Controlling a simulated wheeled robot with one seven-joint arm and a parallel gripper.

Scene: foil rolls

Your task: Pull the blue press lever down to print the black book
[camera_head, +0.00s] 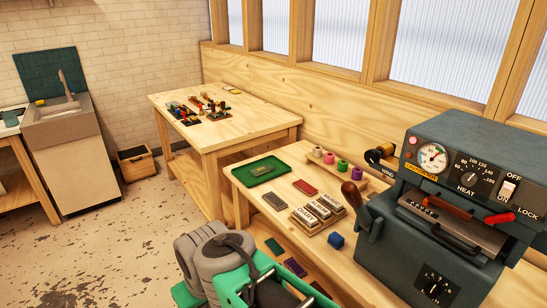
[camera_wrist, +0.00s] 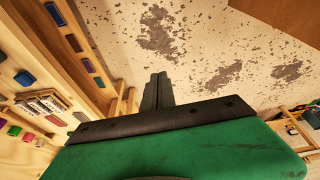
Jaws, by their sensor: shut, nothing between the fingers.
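The dark blue-grey press (camera_head: 440,200) stands on the right end of the near wooden bench. A lever with a brown knob (camera_head: 350,190) sticks up at its left side. I cannot tell which book is the black one; several dark flat books, one of them (camera_head: 295,267), lie on the shelf below the bench top. They also show in the wrist view, among them a purple one (camera_wrist: 87,65). My gripper (camera_wrist: 158,76) is shut and empty, over bare floor beside the bench, apart from the lever. Its fingers are not clear in the head view.
On the bench top (camera_head: 375,275) lie a blue cube (camera_head: 336,241), type blocks (camera_head: 318,211), a green tray (camera_head: 261,171) and coloured foil rolls (camera_head: 342,165). A second table (camera_head: 225,110) stands behind. The speckled floor (camera_head: 130,240) at left is free.

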